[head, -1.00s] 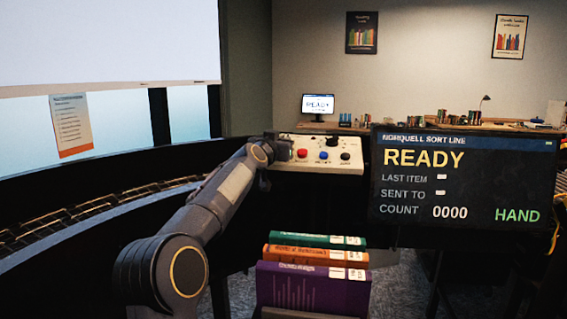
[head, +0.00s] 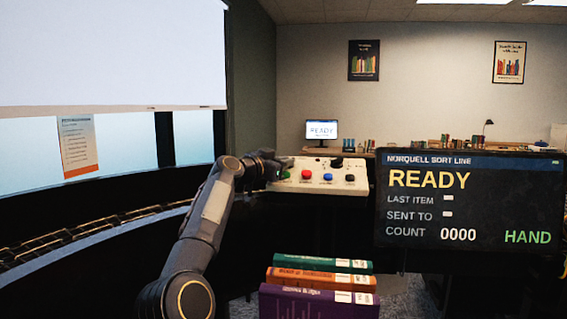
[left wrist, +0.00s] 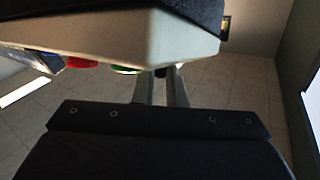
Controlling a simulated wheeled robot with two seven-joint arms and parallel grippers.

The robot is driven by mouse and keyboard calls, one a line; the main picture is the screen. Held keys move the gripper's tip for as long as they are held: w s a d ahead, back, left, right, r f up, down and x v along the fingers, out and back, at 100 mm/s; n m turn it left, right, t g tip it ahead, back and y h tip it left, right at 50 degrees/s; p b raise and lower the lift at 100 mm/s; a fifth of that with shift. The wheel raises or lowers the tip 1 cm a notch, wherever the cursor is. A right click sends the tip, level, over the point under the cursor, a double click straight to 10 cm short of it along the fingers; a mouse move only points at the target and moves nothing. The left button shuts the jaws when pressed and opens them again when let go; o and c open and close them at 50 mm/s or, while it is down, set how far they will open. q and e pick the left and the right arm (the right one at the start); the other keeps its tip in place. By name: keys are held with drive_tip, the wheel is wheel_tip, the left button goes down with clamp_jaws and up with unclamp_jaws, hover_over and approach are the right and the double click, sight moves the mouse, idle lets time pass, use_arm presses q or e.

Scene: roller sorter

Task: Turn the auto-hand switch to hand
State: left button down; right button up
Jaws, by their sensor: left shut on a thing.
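A pale sloped control panel (head: 312,186) stands ahead, with a green button (head: 290,174), a red button (head: 306,174), a blue button (head: 327,177) and a black knob on top. My left gripper (head: 281,171) is at the panel's left end, beside the green button. In the left wrist view its two fingers (left wrist: 160,84) close around a small dark knob (left wrist: 160,72) by the panel edge, which looks like the auto-hand switch. Its handle position is hidden. The screen (head: 468,200) reads READY and, in green, HAND. My right gripper is out of view.
A stack of books (head: 318,285) stands in front, below the panel. A curved roller track (head: 100,230) runs along the left. The screen fills the right side. A desk with a small monitor (head: 322,130) is at the back.

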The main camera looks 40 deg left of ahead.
use_arm(q)
drive_tip(key=c, duration=1.5)
unclamp_jaws()
drive_tip(key=shift+w, duration=0.1)
drive_tip(key=s+b, duration=0.2)
drive_tip(key=s, duration=0.1)
drive_tip(key=s+b, duration=0.2)
drive_tip(key=s, duration=0.2)
drive_tip(key=shift+f, duration=0.2)
drive_tip(key=shift+s+r, duration=0.15)
drive_tip(key=shift+s, duration=0.25)
